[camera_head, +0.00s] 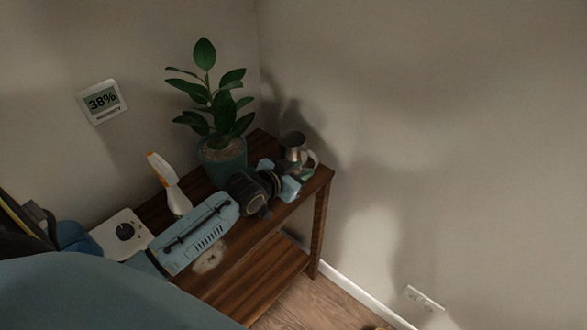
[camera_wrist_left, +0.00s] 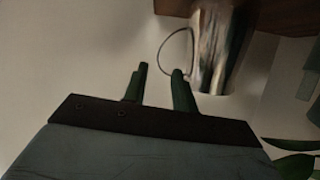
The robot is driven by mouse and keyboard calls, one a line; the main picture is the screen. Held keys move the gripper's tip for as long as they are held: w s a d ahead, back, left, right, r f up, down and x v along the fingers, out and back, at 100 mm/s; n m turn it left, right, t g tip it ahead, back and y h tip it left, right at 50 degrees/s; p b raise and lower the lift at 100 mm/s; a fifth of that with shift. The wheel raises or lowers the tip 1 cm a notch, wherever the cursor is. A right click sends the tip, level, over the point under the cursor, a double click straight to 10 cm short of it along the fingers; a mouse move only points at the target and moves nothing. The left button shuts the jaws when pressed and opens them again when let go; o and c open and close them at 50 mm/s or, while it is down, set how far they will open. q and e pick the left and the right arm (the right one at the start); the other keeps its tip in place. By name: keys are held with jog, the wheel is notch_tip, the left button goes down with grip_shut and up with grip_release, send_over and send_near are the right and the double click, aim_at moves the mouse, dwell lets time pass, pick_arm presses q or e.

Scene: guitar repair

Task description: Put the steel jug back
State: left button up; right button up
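The steel jug (camera_head: 292,141) stands at the far right corner of the dark wooden table, its handle towards the right. It also shows in the left wrist view (camera_wrist_left: 218,50), with its thin looped handle on the left side. My left gripper (camera_head: 301,171) is in front of the jug, close to the handle. In the left wrist view the two dark fingers (camera_wrist_left: 160,74) are apart, with the handle's loop near their tips. One fingertip overlaps the loop in the picture; I cannot tell whether they touch. My right gripper is not in view.
A potted plant (camera_head: 222,155) stands left of the jug. A white and orange bottle (camera_head: 174,190) and a white device with a black dial (camera_head: 122,232) are farther left. The wooden table (camera_head: 322,178) has a lower shelf (camera_head: 262,277). Walls rise behind and to the right.

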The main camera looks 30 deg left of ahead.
pick_arm(q)
jog(key=shift+v, duration=1.45)
